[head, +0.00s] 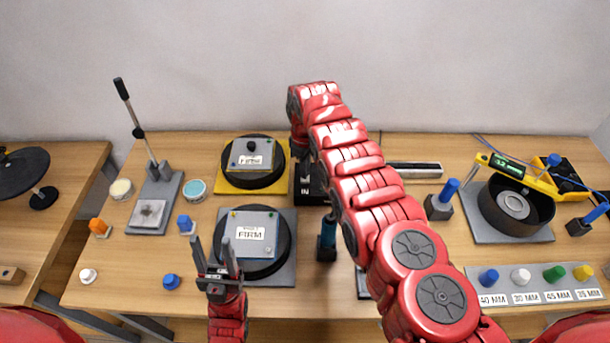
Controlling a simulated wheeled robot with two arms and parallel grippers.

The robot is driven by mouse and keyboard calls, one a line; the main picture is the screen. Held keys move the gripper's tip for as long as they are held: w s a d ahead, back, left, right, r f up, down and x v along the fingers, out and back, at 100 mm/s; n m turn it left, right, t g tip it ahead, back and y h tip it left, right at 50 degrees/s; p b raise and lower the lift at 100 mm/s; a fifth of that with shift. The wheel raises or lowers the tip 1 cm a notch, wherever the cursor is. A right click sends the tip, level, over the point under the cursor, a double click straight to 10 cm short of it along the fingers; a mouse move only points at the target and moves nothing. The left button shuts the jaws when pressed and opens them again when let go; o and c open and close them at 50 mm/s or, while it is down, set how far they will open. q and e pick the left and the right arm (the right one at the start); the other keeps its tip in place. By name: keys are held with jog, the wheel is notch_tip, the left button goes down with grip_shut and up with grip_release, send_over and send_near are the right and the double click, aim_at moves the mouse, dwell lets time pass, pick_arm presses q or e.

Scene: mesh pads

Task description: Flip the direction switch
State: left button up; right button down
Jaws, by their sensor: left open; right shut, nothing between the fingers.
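I cannot pick out the direction switch for certain. A black box with a white-lettered label (306,185) stands mid-table, largely covered by my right arm. A dark blue handle (327,240) stands in front of it, beside the arm. My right gripper (301,160) points down at the black box behind the bent arm. It is shut and empty, and its fingertips are mostly hidden, so contact is unclear. My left gripper (213,246) is open and empty, fingers up, at the front-left edge of the round pad marked FIRM (252,252).
A second FIRM pad on a yellow base (225,178) is behind. A lever press (150,205) stands left. A black bowl with a yellow gauge (488,213) and a strip of coloured knobs (540,292) are right. Small coloured pegs lie at the left front.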

jog(key=shift+f+b, duration=1.05)
dwell(0.9)
jog(key=shift+s+r, duration=0.1)
jog(key=shift+r+p, duration=0.9)
jog(key=shift+p, duration=0.15)
notch_tip(320, 180, up, 2)
jog(key=shift+r+p, duration=0.2)
jog(key=shift+p, duration=0.8)
jog(key=shift+r+p, duration=1.15)
jog(key=shift+r, duration=0.2)
